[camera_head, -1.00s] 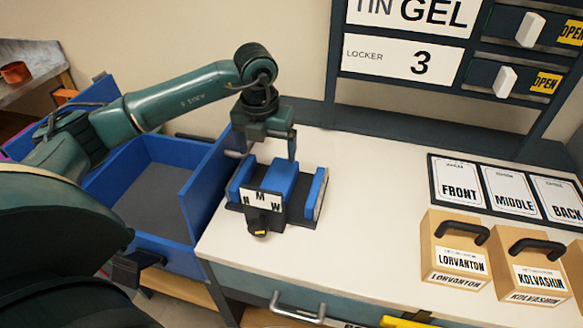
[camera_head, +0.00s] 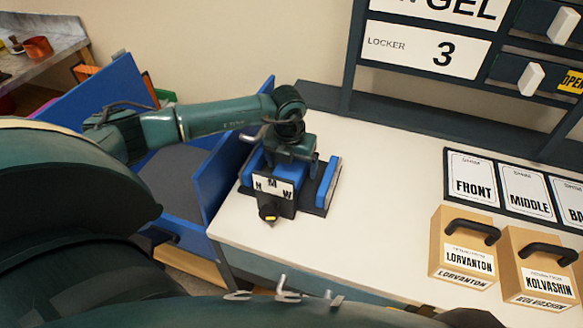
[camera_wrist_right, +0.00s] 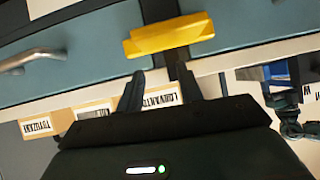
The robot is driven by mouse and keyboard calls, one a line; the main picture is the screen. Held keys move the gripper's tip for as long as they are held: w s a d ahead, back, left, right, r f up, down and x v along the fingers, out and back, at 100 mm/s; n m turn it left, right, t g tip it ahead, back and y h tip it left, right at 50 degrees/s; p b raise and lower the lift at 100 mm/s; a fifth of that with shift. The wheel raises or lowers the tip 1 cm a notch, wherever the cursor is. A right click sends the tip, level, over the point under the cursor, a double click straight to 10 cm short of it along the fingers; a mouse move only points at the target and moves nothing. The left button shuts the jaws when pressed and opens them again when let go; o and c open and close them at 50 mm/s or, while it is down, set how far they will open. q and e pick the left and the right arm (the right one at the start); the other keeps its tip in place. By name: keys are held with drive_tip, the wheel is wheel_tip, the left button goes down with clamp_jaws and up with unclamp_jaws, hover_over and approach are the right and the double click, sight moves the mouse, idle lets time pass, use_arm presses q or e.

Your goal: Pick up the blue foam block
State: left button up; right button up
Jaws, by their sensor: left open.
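The blue foam block (camera_head: 282,170) sits in the dark holder (camera_head: 313,209) on the white bench, between two blue side pads. Its top is mostly hidden by my left gripper (camera_head: 289,167) in the head view. The left gripper is open and low over the block, pointing down, with its fingers towards the block's two sides. Whether they touch the block cannot be told. My right gripper (camera_wrist_right: 158,72) is open and empty in the right wrist view, in front of the bench's drawers.
A blue bin (camera_head: 214,190) stands left of the bench. Wooden boxes with black handles (camera_head: 463,248) and a card board (camera_head: 473,150) are on the right. The locker rack (camera_head: 430,50) stands behind. The bench middle is clear. A yellow bar (camera_wrist_right: 170,36) is near my right gripper.

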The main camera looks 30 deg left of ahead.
use_arm(q)
drive_tip(key=shift+w+a+f, duration=0.1)
drive_tip(key=shift+f, duration=0.75)
drive_tip(key=c, duration=1.1)
drive_tip(key=shift+o, duration=0.2)
